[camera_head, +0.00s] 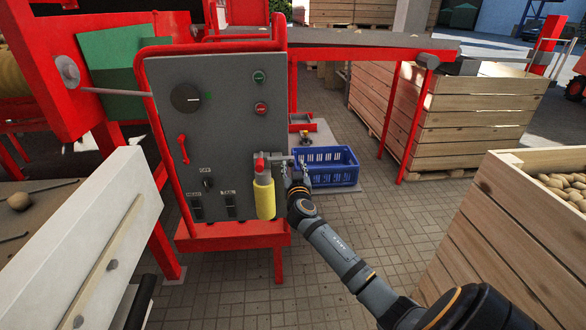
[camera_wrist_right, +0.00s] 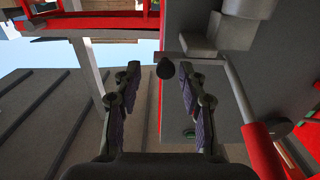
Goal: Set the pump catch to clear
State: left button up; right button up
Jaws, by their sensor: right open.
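On the grey control panel (camera_head: 215,128), a yellow cylinder with a red top (camera_head: 265,195) looks like the pump. A grey bar reaches right from its top toward my right gripper (camera_head: 295,168). In the right wrist view, a thin grey rod ending in a black knob (camera_wrist_right: 165,69) looks like the catch. The right gripper (camera_wrist_right: 160,85) is open, with the knob between its fingertips and a gap on both sides. A red grip (camera_wrist_right: 262,150) lies right of the fingers. I cannot tell the catch's setting. My left gripper is out of view.
The panel also has a black dial (camera_head: 186,98), a red lever (camera_head: 183,148), a green button (camera_head: 258,77) and a red button (camera_head: 261,108). A blue crate (camera_head: 328,178) stands behind the gripper. Wooden potato crates (camera_head: 535,220) stand at right. Paved floor between is clear.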

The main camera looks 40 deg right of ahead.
jog(key=shift+a, duration=0.1)
jog(key=shift+s+a, duration=0.1)
jog(key=shift+a, duration=0.05)
jog(key=v, duration=1.1)
jog(key=shift+s, duration=0.35)
